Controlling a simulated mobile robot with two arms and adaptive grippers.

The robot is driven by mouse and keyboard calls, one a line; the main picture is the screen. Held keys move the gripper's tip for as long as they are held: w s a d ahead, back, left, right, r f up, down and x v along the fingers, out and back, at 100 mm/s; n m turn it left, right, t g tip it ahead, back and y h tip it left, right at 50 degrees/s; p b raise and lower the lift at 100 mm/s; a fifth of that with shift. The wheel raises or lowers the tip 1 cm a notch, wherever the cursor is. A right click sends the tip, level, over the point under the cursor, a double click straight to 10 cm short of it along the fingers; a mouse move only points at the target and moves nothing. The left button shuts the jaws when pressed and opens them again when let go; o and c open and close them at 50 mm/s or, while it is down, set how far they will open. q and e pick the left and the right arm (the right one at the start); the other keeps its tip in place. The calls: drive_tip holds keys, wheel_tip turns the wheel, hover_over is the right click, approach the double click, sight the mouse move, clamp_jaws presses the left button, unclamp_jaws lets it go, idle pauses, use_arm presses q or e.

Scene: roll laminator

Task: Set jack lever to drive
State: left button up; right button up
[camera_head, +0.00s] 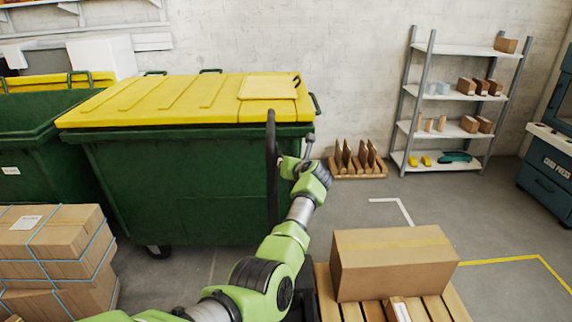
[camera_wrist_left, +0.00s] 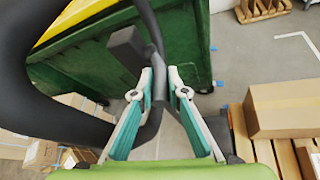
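The jack's black handle (camera_head: 271,150) stands upright in front of the green bin in the head view. It fills the left of the left wrist view as a thick black loop (camera_wrist_left: 40,95). A dark block (camera_wrist_left: 127,50) sits just left of the tips. Whether the fingers press on the bar is unclear. My right gripper is out of view.
A green bin with a yellow lid (camera_head: 190,150) stands behind the handle. A carton (camera_head: 392,263) sits on a wooden pallet (camera_head: 445,305) at the lower right. Strapped boxes (camera_head: 55,250) are stacked at left. Grey floor lies open toward the shelf (camera_head: 455,104).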

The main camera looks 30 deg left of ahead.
use_arm(q)
drive_tip(key=o, duration=0.4)
drive_tip(key=shift+c, duration=0.2)
drive_tip(key=shift+s+d+r, duration=0.15)
drive_tip(key=shift+s+d, duration=0.1)
drive_tip(key=shift+d, duration=0.2)
drive_tip(key=v, duration=0.6)
drive_tip(key=shift+s+r, duration=0.2)
drive_tip(key=shift+d+f, duration=0.1)
